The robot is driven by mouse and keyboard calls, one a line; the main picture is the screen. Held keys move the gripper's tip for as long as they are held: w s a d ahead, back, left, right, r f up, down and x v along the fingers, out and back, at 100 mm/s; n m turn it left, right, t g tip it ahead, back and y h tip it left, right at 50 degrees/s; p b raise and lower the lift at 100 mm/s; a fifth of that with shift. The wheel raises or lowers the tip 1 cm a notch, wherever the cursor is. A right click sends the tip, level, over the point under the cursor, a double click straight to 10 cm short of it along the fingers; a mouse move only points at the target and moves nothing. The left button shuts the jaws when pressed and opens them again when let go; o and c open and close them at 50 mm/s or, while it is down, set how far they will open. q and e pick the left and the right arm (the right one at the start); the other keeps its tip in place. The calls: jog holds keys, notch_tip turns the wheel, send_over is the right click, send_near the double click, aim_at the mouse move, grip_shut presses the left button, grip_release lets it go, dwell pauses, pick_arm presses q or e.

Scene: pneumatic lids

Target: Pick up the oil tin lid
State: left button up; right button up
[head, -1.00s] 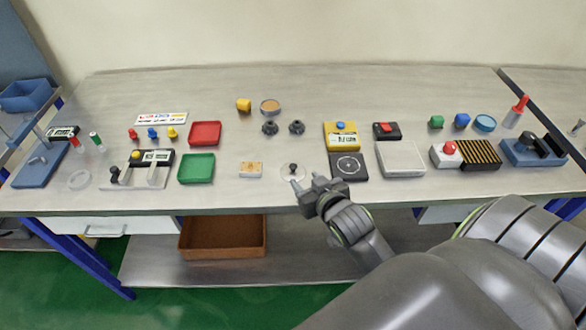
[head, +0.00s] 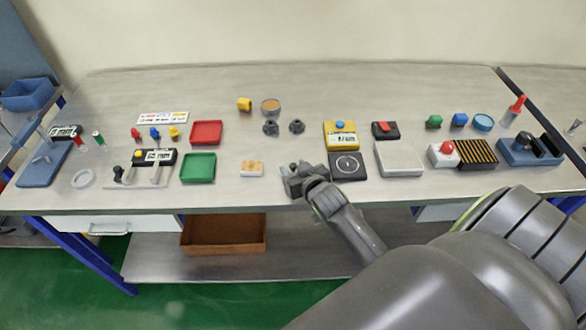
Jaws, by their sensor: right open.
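A small round tin (head: 270,106) with an amber top, perhaps the oil tin, stands at the back middle of the table. A pale round lid with a dark knob, which seems to be the oil tin lid, lay at the front middle of the table earlier. My right gripper (head: 290,181) now covers that spot and hides the lid almost wholly. The gripper is open, low over the table. Whether its fingers are around the knob or touch it cannot be told. My left gripper is not in view.
A beige block (head: 251,169) lies just left of my right gripper, and a black square plate with a dial (head: 347,166) lies to its right. Two dark knobs (head: 271,128) (head: 297,126) stand behind. A green tray (head: 198,168) is further left. The table's front edge is close.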

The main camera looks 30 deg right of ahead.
grip_shut()
dwell(0.3)
jog(key=shift+r, duration=0.1)
